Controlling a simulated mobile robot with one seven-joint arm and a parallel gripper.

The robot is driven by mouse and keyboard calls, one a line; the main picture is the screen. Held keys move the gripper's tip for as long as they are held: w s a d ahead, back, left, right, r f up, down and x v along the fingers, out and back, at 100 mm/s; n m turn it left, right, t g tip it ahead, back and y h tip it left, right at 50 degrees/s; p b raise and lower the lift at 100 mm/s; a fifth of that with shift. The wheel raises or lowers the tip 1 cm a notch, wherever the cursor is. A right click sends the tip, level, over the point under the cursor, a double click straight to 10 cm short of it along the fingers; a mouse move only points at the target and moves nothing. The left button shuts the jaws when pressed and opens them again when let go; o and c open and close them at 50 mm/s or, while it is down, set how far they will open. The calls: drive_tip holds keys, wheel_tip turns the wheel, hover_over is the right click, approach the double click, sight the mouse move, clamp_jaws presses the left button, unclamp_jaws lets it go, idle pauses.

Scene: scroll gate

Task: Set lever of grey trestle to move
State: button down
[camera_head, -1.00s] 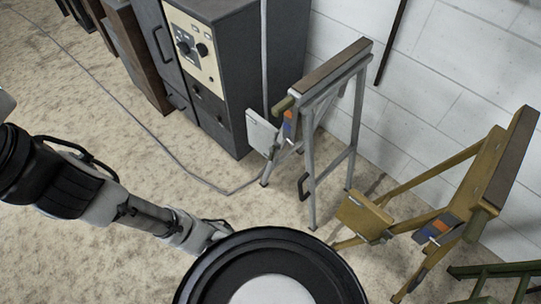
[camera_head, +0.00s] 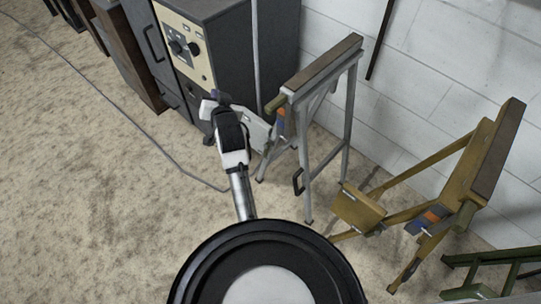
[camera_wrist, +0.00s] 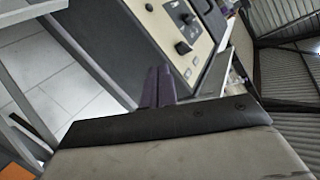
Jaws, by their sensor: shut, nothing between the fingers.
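The grey trestle (camera_head: 350,115) stands upright by the wall with a brown top bar. An olive stub (camera_head: 277,102) sticks out at its near end, above a small orange and blue plate (camera_head: 282,122). I cannot make out the lever's position. In the head view my arm's end is just left of the trestle, apart from the stub.
A dark cabinet (camera_head: 232,50) with a cream dial panel (camera_head: 186,44) stands behind my arm; the panel also shows in the wrist view (camera_wrist: 178,35). A yellow trestle (camera_head: 450,180) stands to the right, with a green frame (camera_head: 490,262) below. Carpet at left is clear except for a cable.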

drive_tip(key=s+d+f+m+g+h, duration=0.1)
drive_tip(key=s+d+f+m+g, duration=0.1)
drive_tip(key=d+f, duration=0.6)
drive_tip(key=s+d+f+m+g+h, duration=0.2)
drive_tip(key=s+d+f, duration=0.4)
drive_tip(key=f, duration=0.9)
drive_tip(key=d+m+g, duration=0.1)
drive_tip(key=d+g, duration=0.1)
drive_tip(key=shift+s+d+m+g+h, duration=0.25)
drive_tip(key=shift+s+m+g+h, duration=0.05)
drive_tip(key=shift+s+g, duration=0.1)
drive_tip(key=shift+w+f, duration=0.1)
drive_tip(key=shift+w, duration=0.05)
drive_tip(key=x, duration=1)
